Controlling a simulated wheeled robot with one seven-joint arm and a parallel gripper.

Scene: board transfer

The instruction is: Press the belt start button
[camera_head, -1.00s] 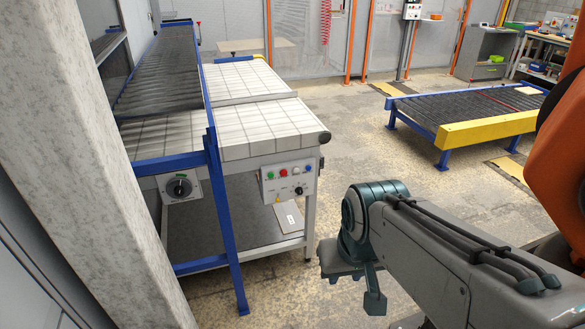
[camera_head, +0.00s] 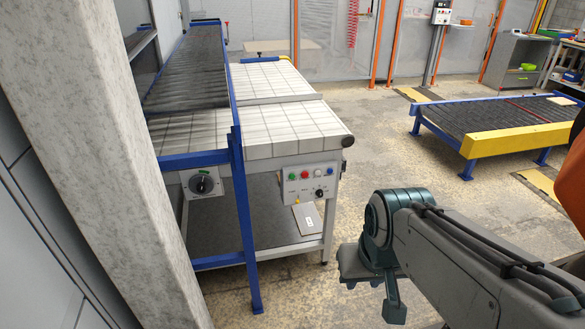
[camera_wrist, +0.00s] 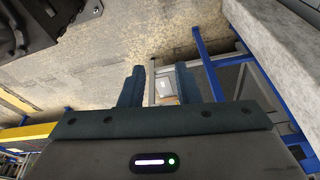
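A light control panel (camera_head: 297,190) is mounted on the front of the white-topped belt table (camera_head: 262,150). The button labels are too small to read. My gripper (camera_head: 378,285) hangs in front and to the right of the panel, clearly apart from it.
A second panel with a black rotary switch (camera_head: 203,184) sits left, behind a blue frame post (camera_head: 240,220). A concrete pillar (camera_head: 105,150) stands at the left. A low roller conveyor with a yellow end (camera_head: 485,139) stands at the right. Floor between is clear.

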